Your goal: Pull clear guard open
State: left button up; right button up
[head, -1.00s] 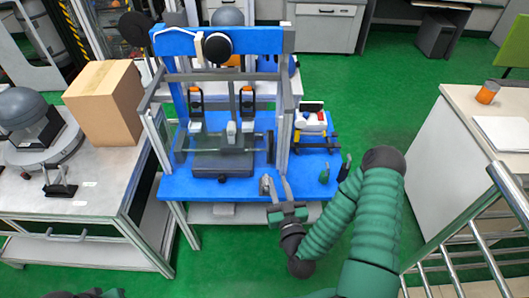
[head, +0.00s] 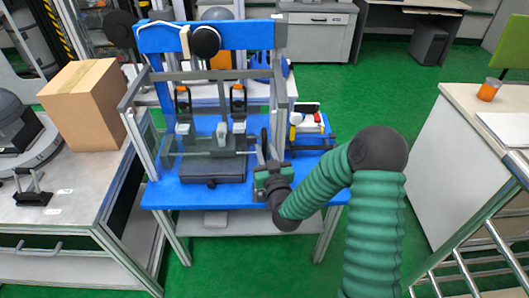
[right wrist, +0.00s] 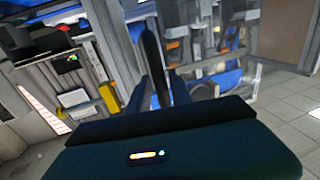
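The clear guard (head: 205,144) is a see-through panel across the front of the blue drop tower (head: 205,40), with a thin bar along it. A dark upright handle (head: 264,143) shows at its right end. My right gripper (head: 266,162) is at this right end, its fingers pointing away from me toward the handle. In the right wrist view, the black handle (right wrist: 152,62) stands between or just beyond the two fingers, with a gap beside it, so the gripper looks open. Whether a finger touches it cannot be told. My left gripper is out of view.
A cardboard box (head: 85,105) stands on the left bench. Small tools (head: 308,122) lie on the blue table's right side. A white counter (head: 460,180) and metal railing (head: 485,245) are at the right. Green floor is clear between table and counter.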

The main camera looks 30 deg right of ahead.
jog(key=shift+w+d, duration=0.2)
jog(key=shift+w, duration=0.1)
jog(key=shift+a, duration=0.2)
jog(key=shift+c, duration=0.3)
grip_shut()
dwell(0.8)
